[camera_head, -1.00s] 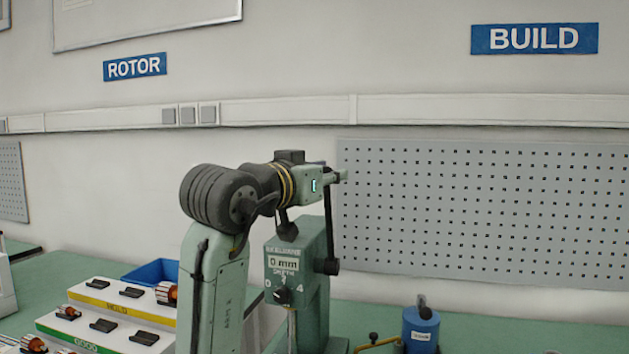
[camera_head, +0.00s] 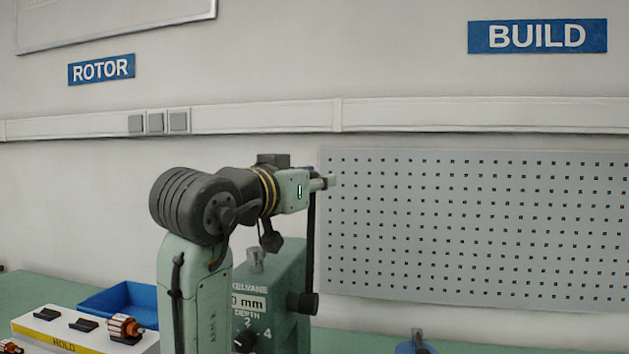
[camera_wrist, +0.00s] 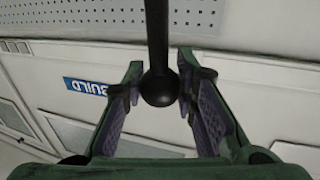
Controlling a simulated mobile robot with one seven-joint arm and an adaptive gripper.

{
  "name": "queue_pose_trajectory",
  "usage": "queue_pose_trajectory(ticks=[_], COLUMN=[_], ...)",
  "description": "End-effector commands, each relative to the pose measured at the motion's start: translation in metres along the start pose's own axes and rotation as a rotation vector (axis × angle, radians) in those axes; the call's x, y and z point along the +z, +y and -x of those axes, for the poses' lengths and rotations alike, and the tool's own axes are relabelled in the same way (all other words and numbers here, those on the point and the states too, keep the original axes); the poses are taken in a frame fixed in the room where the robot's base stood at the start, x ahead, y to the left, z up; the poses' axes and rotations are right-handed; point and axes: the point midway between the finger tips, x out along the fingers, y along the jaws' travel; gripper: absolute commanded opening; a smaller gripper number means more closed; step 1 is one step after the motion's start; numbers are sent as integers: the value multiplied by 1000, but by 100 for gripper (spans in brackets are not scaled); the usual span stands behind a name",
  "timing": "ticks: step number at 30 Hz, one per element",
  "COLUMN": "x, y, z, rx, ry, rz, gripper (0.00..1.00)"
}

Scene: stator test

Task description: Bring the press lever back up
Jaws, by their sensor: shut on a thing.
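The green press (camera_head: 280,275) stands on the bench, partly hidden behind my arm. Its dial plate reads 0 mm, partly covered by my arm. The dark press lever (camera_head: 311,240) stands close to upright from a dark pivot hub (camera_head: 303,302) on the press's right side. My gripper (camera_head: 329,181) is at the lever's top end. In the wrist view, my gripper (camera_wrist: 160,92) has its fingers on either side of the lever's round black knob (camera_wrist: 160,88) and is shut on it. The lever's shaft (camera_wrist: 157,35) runs up out of that picture.
A yellow-edged HOLD rack (camera_head: 60,338) with dark parts and a copper-wound rotor (camera_head: 125,328) is at lower left, with a blue bin (camera_head: 120,300) behind it. A blue object (camera_head: 415,345) shows at the lower edge. A grey pegboard (camera_head: 480,225) is behind, right of the lever.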

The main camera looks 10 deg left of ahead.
Motion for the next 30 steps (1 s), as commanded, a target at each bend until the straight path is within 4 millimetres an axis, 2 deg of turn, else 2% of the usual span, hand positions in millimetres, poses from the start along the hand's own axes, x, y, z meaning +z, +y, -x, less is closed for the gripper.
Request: queue_pose_trajectory(ticks=[10, 11, 19, 30], x=[3, 3, 2, 1], y=[-3, -3, -2, -1], z=[-1, -1, -1, 3], rx=[-3, -3, -2, -1], ry=[-6, -6, -4, -2], rz=[4, 4, 2, 1], gripper=[0, 28, 46, 47])
